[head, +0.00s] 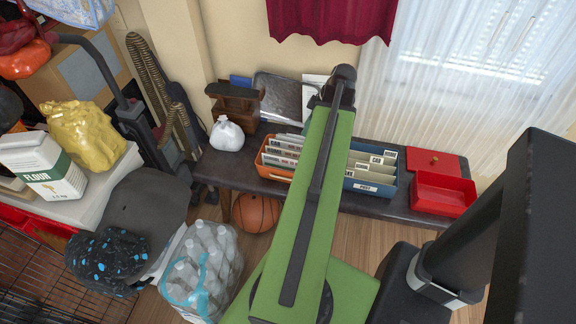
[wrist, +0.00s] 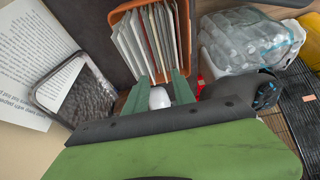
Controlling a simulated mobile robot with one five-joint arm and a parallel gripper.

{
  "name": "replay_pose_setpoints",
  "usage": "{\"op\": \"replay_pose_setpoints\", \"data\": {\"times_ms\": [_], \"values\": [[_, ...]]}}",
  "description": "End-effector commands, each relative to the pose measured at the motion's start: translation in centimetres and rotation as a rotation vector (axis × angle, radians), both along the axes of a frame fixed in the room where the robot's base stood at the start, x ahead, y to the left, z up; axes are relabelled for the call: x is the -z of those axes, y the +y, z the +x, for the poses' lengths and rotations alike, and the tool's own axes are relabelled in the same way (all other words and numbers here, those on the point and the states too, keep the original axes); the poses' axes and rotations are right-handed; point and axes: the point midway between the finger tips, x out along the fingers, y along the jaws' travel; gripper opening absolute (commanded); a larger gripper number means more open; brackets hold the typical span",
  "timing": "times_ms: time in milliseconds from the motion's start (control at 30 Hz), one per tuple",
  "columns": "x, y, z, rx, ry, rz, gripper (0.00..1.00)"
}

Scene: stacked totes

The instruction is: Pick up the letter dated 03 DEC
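In the head view an orange tote (head: 268,172) holds a row of upright envelopes (head: 283,151) with printed labels. Next to it a blue tote (head: 389,190) marked POST holds more letters (head: 371,170), partly behind my green arm. No 03 DEC date is readable on any letter. In the wrist view the orange tote (wrist: 185,30) and its upright envelopes (wrist: 146,42) lie just beyond my gripper (wrist: 160,80). Its two green fingers are apart, with no letter visibly held. A white rounded thing (wrist: 159,97) shows between them. My gripper is hidden in the head view.
The totes stand on a dark bench (head: 232,172). Wrapped bottles (head: 205,270) and a basketball (head: 256,212) are on the floor.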

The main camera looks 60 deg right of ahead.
Motion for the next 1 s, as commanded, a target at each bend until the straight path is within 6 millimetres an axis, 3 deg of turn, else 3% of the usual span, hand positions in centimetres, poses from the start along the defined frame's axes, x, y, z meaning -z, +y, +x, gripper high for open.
{"op": "replay_pose_setpoints", "data": {"times_ms": [33, 433, 767, 1000], "values": [[1.5, 0.1, 0.3, -0.001, 0.000, 0.000, 0.31], [10.0, 1.0, 3.5, -0.002, 0.001, 0.001, 0.31], [11.2, 1.3, 4.4, 0.000, 0.001, 0.001, 0.31], [15.2, 1.8, 5.5, 0.000, 0.001, 0.001, 0.31]]}}
